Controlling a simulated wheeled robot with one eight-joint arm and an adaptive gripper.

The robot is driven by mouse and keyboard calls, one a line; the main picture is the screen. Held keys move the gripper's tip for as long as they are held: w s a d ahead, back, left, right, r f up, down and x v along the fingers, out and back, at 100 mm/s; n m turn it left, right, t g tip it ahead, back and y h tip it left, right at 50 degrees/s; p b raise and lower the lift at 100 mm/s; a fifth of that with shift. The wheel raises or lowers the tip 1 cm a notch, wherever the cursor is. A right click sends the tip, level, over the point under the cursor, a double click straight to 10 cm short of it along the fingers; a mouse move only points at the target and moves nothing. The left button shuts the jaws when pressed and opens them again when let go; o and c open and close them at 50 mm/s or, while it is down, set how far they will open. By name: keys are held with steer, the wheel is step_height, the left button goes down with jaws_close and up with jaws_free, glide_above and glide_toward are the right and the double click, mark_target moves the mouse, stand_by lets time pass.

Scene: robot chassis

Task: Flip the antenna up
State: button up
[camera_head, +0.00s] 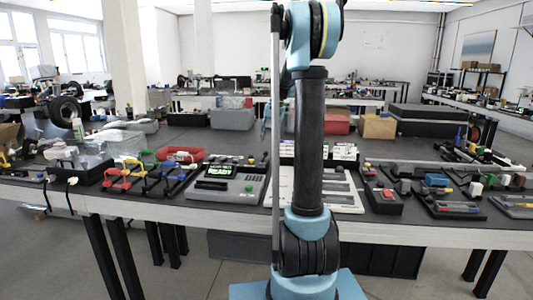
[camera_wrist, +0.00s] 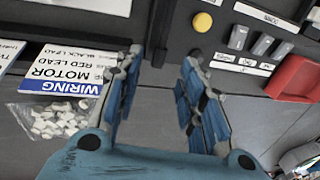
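In the wrist view my gripper (camera_wrist: 162,62) is open, with its two blue fingers apart and nothing between them. I cannot make out an antenna for certain in either view. In the head view the gripper is mostly or wholly hidden behind my upright arm.
The wrist view shows a yellow button (camera_wrist: 202,22), grey switches (camera_wrist: 262,45), a red tray (camera_wrist: 296,78), a wiring card (camera_wrist: 65,70) and a bag of white pieces (camera_wrist: 45,119). In the head view a "READY" console (camera_head: 226,182) stands among devices on the workbench (camera_head: 240,212).

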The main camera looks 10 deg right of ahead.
mark_target(266, 152)
steer(key=f, duration=0.3)
steer(key=a+f, duration=0.1)
steer(key=f, duration=0.2)
steer(key=shift+w+a+f, duration=0.15)
steer(key=shift+f, duration=0.15)
jaws_close()
